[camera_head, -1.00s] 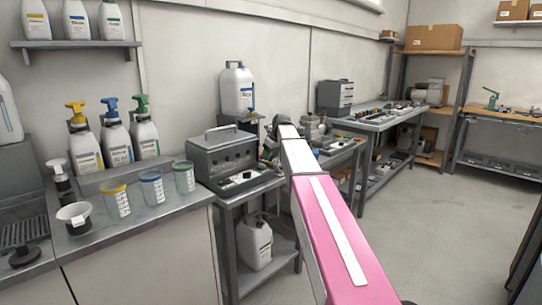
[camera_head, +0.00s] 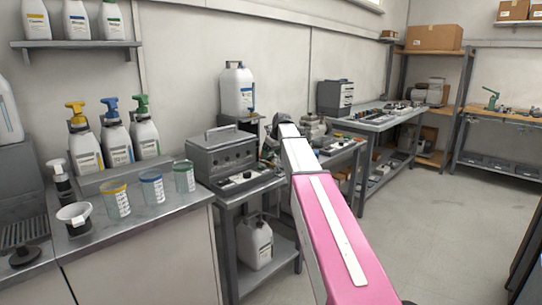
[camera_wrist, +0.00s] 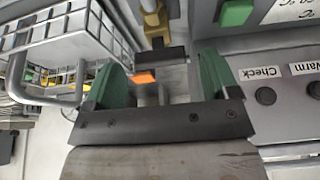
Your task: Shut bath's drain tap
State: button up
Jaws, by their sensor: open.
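The bath (camera_head: 222,154) is a grey metal box with a top handle and a front panel, on a bench in the middle of the head view. In the wrist view its likely front panel (camera_wrist: 285,125) shows at the right, with "Check" and "Warm" labels. A brass tap (camera_wrist: 153,20) with a dark block below it shows at the top centre. An orange piece (camera_wrist: 144,77), perhaps the tap's handle, lies between the fingers in the picture; contact cannot be told. My gripper (camera_wrist: 160,78) has green fingers standing apart. In the head view it is mostly hidden by my arm.
A wire basket (camera_wrist: 75,40) is close on the left in the wrist view. In the head view, a white canister (camera_head: 254,241) stands on the bench's lower shelf. Beakers (camera_head: 151,187) and pump bottles (camera_head: 115,143) stand on the left counter. The floor at right is clear.

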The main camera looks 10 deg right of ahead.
jog(key=v, duration=1)
